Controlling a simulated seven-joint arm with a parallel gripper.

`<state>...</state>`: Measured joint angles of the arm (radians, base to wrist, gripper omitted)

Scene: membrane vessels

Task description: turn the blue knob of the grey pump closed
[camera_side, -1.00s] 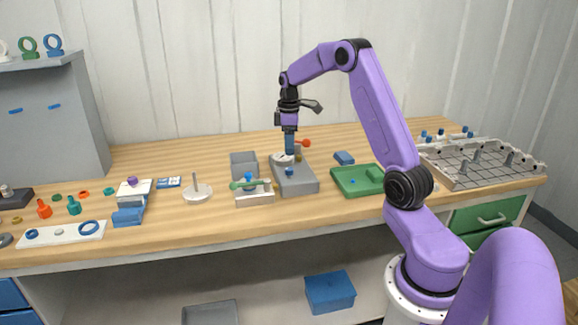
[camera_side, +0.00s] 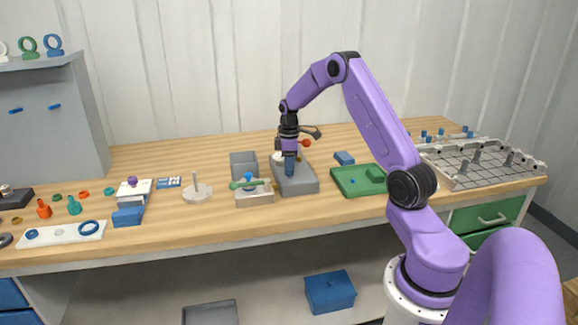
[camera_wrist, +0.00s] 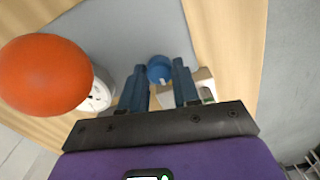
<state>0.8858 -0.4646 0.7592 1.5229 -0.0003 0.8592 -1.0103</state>
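The grey pump (camera_side: 305,186) stands on the middle of the bench, and its grey top fills the upper middle of the wrist view (camera_wrist: 118,32). The blue knob (camera_wrist: 159,70) shows in the wrist view between the two blue fingertips. In the side view the knob is hidden behind the fingers. My gripper (camera_side: 289,173) points down over the front part of the pump. In the wrist view my gripper (camera_wrist: 160,74) is open, one finger on each side of the knob. I cannot tell whether the fingers touch it.
A red ball (camera_side: 306,143) on the pump looms large at the left of the wrist view (camera_wrist: 42,75), beside a white dial (camera_wrist: 101,90). A fixture with a green handle (camera_side: 250,184) and a grey bin (camera_side: 243,158) stand left; a green tray (camera_side: 345,185) lies right.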

